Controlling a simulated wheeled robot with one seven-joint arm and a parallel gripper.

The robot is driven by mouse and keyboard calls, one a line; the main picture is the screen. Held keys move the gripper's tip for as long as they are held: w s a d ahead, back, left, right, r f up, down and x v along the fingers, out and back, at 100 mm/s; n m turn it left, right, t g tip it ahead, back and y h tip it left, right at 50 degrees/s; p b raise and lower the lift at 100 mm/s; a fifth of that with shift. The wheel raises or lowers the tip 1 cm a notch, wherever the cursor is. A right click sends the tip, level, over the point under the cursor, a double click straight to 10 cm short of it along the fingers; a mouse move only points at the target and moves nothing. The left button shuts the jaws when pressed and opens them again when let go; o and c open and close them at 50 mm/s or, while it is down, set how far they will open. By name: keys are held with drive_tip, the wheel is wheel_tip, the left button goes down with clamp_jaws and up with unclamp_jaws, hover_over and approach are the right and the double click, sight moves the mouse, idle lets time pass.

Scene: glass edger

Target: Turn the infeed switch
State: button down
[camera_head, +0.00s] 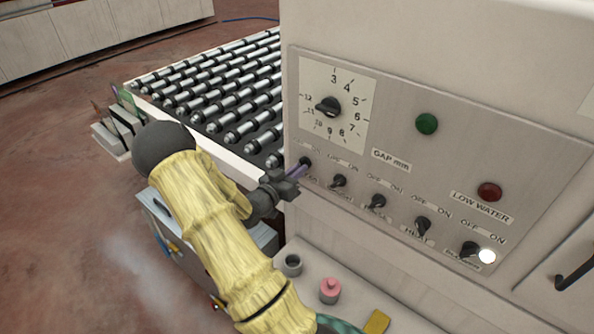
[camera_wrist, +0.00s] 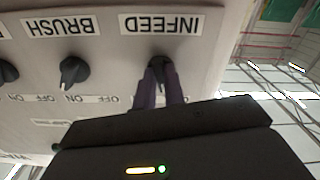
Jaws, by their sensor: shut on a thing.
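In the head view the switch (camera_head: 305,162) is the leftmost knob in the lower row of the panel. My gripper (camera_wrist: 160,78) has its two purple fingers closed around this knob. In the head view my gripper (camera_head: 299,169) reaches the panel from the left. The fingers partly hide the knob and its OFF/ON marks, so its setting is hard to read.
The brush switch (camera_wrist: 73,71) is beside it. More knobs, a gap dial (camera_head: 328,107), a green lamp (camera_head: 427,124) and a red lamp (camera_head: 489,192) are on the panel. A roller conveyor (camera_head: 215,95) lies behind my arm.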

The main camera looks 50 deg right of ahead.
drive_tip(key=n, duration=0.4)
drive_tip(key=shift+p, duration=0.4)
drive_tip(key=c, duration=1.5)
unclamp_jaws()
drive_tip(key=a+b, duration=0.1)
drive_tip(key=a, duration=0.4)
drive_tip(key=s+a+b, duration=0.1)
drive_tip(key=a+b, duration=0.1)
drive_tip(key=a, duration=0.4)
drive_tip(key=a+b, duration=0.1)
drive_tip(key=a, duration=0.5)
drive_tip(key=shift+s+a+b, duration=0.2)
drive_tip(key=shift+s+b, duration=0.1)
drive_tip(key=shift+b, duration=0.05)
drive_tip(key=shift+w, duration=0.1)
